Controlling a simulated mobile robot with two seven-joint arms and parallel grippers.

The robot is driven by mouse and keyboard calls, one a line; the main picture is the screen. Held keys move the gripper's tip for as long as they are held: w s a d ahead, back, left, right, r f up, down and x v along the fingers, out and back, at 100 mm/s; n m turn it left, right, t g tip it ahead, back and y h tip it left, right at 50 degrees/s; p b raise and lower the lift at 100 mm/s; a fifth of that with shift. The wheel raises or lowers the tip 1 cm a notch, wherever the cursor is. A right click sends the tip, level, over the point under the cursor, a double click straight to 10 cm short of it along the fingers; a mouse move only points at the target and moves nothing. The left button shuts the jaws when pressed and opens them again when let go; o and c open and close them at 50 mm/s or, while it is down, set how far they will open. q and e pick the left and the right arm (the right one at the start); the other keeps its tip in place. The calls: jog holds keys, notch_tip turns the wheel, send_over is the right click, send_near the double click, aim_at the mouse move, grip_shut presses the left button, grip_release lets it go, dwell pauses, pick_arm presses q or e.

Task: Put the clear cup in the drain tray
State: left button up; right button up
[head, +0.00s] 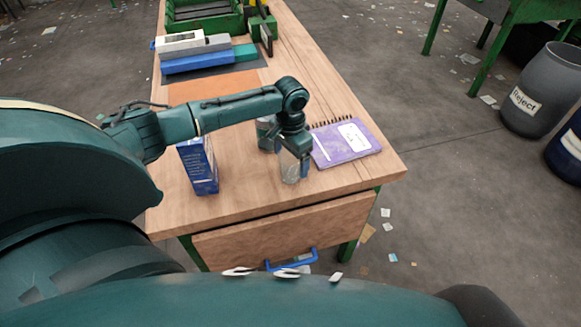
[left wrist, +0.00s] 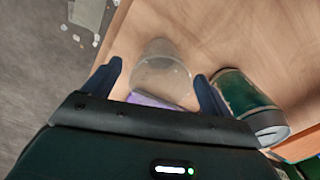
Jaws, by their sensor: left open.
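The clear cup (head: 290,170) stands on the wooden table near its front edge, partly hidden by my left gripper (head: 294,153). In the left wrist view the clear cup (left wrist: 161,68) lies between the two dark fingers of the open left gripper (left wrist: 158,73). There is a visible gap on each side, and I cannot tell how deep the fingers reach around it. A green tray (head: 205,24) with a grey inside stands at the far end of the table; I cannot tell whether it is the drain tray. My right gripper is not in view.
A green can (left wrist: 240,92) is close beside one finger. A blue box (head: 198,166) stands left of the cup, and a purple notebook (head: 328,153) lies right. An orange mat (head: 190,91) and stacked boxes (head: 195,60) are farther back. The table's front right corner is clear.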

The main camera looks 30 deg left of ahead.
pick_arm(q)
jog(key=c, duration=1.1)
